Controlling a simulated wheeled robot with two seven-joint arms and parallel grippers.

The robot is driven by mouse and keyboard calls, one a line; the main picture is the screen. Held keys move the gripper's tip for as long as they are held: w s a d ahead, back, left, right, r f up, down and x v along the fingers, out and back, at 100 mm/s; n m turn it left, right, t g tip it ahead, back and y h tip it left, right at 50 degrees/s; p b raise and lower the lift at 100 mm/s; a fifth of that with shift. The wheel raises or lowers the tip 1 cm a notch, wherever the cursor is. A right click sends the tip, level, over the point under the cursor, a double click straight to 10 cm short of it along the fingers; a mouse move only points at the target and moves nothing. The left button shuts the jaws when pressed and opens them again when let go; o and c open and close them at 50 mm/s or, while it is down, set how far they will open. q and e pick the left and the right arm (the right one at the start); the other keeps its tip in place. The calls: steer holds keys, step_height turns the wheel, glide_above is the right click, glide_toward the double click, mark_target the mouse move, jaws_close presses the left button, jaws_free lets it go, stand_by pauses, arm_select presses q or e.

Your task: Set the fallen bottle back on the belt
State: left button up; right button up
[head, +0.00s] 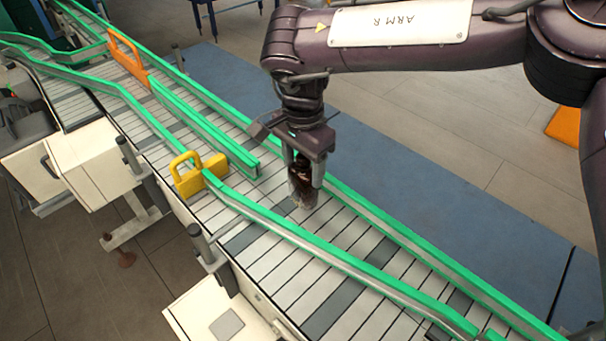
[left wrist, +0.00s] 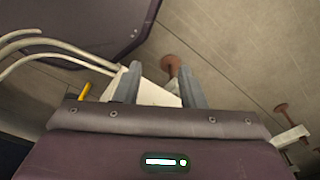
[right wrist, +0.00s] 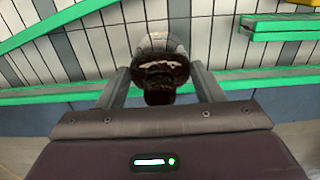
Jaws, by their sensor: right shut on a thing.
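The bottle (head: 303,190) is dark amber, nearly black, with a paler lower part. My right gripper (head: 304,178) is shut around its upper part. The bottle hangs roughly upright over the grey slatted belt (head: 285,270), between the green rails. I cannot tell whether its base touches the slats. In the right wrist view its dark neck end points toward the camera and its body (right wrist: 158,45) lies between the fingers, with belt slats behind. My left gripper (left wrist: 160,88) shows only in the left wrist view, open and empty, above the floor and a white part of the stand.
A yellow handled block (head: 200,175) sits at the near rail and an orange one (head: 127,58) farther up the belt. A green inner rail (head: 205,130) ends left of the bottle. The belt to the lower right is clear. A blue mat (head: 400,190) lies beyond.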

mark_target(303, 179)
step_height(303, 179, down, 4)
steer(key=shift+r+p, duration=0.2)
steer(key=shift+p, duration=0.25)
steer(key=shift+w+f, duration=0.1)
steer(key=shift+f, duration=0.05)
arm_select(q)
steer(key=shift+s+a+r, duration=0.15)
steer(key=shift+s+r, duration=0.3)
steer(key=shift+s, duration=0.1)
arm_select(e)
steer(key=shift+f, duration=0.1)
steer(key=o, duration=1.4)
steer(key=shift+o, duration=0.2)
